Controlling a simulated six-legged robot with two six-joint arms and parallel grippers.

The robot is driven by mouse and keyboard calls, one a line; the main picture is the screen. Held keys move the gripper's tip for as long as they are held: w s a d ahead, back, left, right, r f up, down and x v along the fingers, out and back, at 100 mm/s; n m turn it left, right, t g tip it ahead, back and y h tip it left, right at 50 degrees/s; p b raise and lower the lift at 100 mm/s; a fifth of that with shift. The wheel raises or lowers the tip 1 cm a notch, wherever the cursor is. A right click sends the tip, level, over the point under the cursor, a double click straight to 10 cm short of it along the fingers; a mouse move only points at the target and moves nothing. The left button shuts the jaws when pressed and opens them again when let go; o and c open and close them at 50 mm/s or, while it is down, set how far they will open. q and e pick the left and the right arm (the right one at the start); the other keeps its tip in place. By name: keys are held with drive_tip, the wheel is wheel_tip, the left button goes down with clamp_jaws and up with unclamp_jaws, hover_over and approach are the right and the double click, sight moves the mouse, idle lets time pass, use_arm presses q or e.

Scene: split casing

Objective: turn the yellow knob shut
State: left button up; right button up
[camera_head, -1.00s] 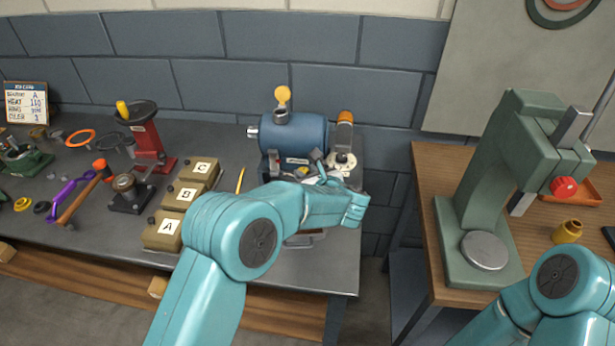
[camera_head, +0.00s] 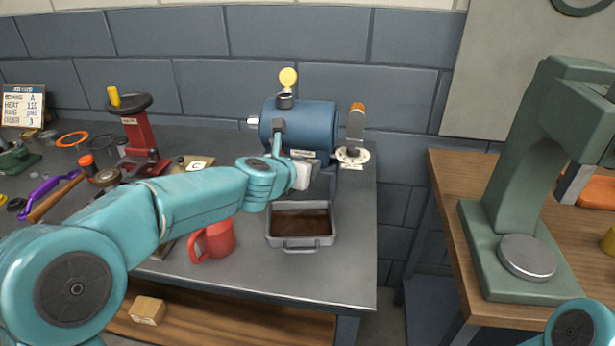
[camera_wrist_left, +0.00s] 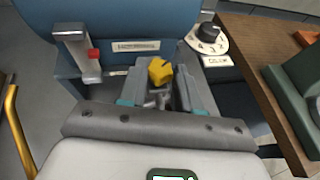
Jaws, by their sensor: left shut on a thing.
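The yellow knob (camera_wrist_left: 160,71) shows in the left wrist view, low on the front of the blue tank (camera_wrist_left: 135,25). My left gripper (camera_wrist_left: 158,88) is shut on the knob, with a finger on each side of it. The knob has a dark mark on its face. In the head view my left gripper (camera_head: 305,174) is at the lower front of the tank (camera_head: 305,125), and the knob is hidden there. My right gripper is out of view; only part of the right arm shows at the bottom right.
A grey lever (camera_wrist_left: 85,55) with a red band is left of the knob, and a numbered dial (camera_wrist_left: 208,36) is right. A grey pan (camera_head: 300,242) with brown contents lies below the gripper. A red mug (camera_head: 219,238) stands left of the pan. A green press (camera_head: 530,190) stands right.

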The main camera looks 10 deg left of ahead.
use_arm(q)
drive_tip(key=m+h, duration=0.1)
drive_tip(key=m+g+h+p, duration=0.1)
drive_tip(key=a+m+h, duration=0.1)
drive_tip(key=h, duration=0.1)
drive_tip(key=shift+w+r+m+g, duration=0.3)
drive_tip(key=shift+m, duration=0.1)
drive_tip(key=shift+w+a+f+m+g+h+p, duration=0.15)
drive_tip(key=shift+m+g+h+p, duration=0.8)
drive_tip(key=shift+p, duration=1.05)
drive_tip(key=shift+w+a+r+m+g+h+p, duration=0.1)
drive_tip(key=shift+m+g+h+p, duration=0.85)
drive_tip(key=shift+p, duration=1)
drive_tip(key=shift+w+a+f+m+g+h+p, duration=0.15)
drive_tip(key=shift+m+g+h+p, duration=0.75)
drive_tip(key=shift+p, duration=1.1)
drive_tip(key=shift+d+y, duration=0.1)
drive_tip(key=shift+y, duration=0.2)
drive_tip(key=o, duration=0.9)
drive_tip(key=shift+o, duration=0.7)
drive_tip(key=shift+w+d+f, duration=0.1)
drive_tip(key=b+v, duration=0.2)
drive_tip(key=v, duration=1.4)
drive_tip(key=shift+s, duration=0.25)
